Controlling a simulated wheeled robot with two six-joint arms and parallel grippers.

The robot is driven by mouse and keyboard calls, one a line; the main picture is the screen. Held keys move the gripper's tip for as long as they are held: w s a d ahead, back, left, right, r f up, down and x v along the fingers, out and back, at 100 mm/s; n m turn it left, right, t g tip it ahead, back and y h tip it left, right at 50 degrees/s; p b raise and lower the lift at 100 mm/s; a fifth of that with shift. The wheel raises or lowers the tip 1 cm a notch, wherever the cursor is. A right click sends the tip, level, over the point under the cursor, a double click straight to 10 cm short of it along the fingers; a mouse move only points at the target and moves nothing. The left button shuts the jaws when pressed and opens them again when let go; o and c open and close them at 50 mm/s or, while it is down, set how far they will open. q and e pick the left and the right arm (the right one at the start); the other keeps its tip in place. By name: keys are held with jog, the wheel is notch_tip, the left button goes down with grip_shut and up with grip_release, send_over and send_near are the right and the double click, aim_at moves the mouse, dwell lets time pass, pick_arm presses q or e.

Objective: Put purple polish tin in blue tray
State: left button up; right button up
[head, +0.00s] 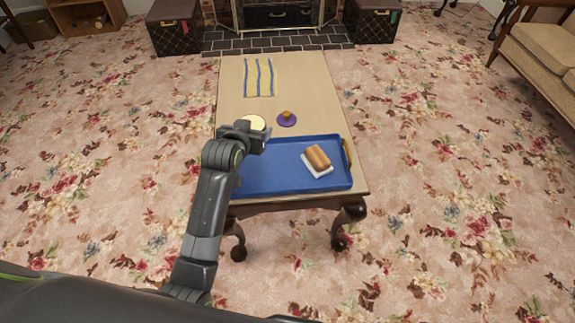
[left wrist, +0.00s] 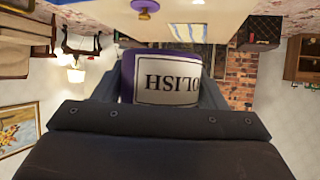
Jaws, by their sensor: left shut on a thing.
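My left gripper (head: 250,134) is shut on the purple polish tin, over the left back corner of the blue tray (head: 272,178). In the left wrist view the purple tin (left wrist: 127,77) sits between the fingers, with its white POLISH label upside down in the picture. In the head view a pale round face (head: 254,122), seemingly part of the tin, shows behind the gripper; the rest is hidden. I cannot tell the tin's exact height above the table. My right gripper is not in view.
On the table (head: 232,82) a small purple disc with a tan knob (head: 287,118) lies behind the tray. A striped cloth (head: 259,77) lies farther back. A tan and white block (head: 318,160) rests in the tray's right part; the tray's middle is clear.

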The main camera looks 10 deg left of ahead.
pick_arm(q)
send_over(257, 170)
notch_tip(257, 170, down, 4)
jog(key=f, duration=0.1)
notch_tip(257, 170, down, 4)
jog(key=shift+w+b, duration=0.15)
jog(key=shift+b, duration=0.9)
notch_tip(257, 170, down, 4)
jog(key=shift+f+b, duration=0.15)
jog(key=shift+b, duration=0.65)
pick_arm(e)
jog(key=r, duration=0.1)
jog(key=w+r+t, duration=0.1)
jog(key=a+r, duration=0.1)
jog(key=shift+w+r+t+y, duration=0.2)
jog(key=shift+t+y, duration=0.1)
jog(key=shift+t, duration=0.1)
pick_arm(q)
jog(key=shift+f, duration=0.1)
jog(key=o, duration=0.8)
jog(key=shift+f, duration=0.1)
